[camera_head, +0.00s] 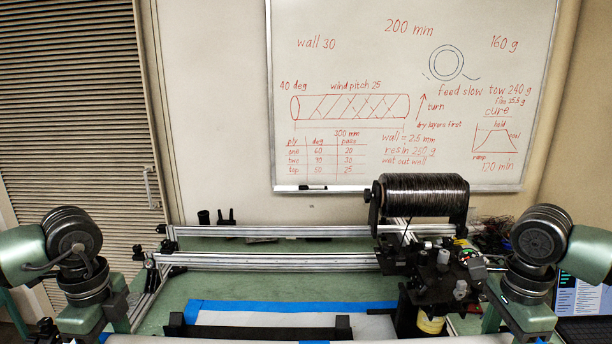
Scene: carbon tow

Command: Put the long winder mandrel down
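A long pale bar, which looks like the winder mandrel (300,340), runs along the bottom edge of the head view. Only its upper edge shows, and it spans most of the way between my two arms. My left arm comes down at the lower left and my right arm at the lower right. Both grippers are below the frame, so their hold on the bar is hidden. Beyond the bar, a dark bar (260,332) lies between two black upright blocks, the left block (176,325) and the right block (343,327).
A black tow spool (425,196) sits on a dark carriage mechanism (435,275) at right. Aluminium rails (270,260) cross the back of the green bench (240,287). Blue tape (300,307) edges a pale sheet. A laptop (582,298) stands at far right.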

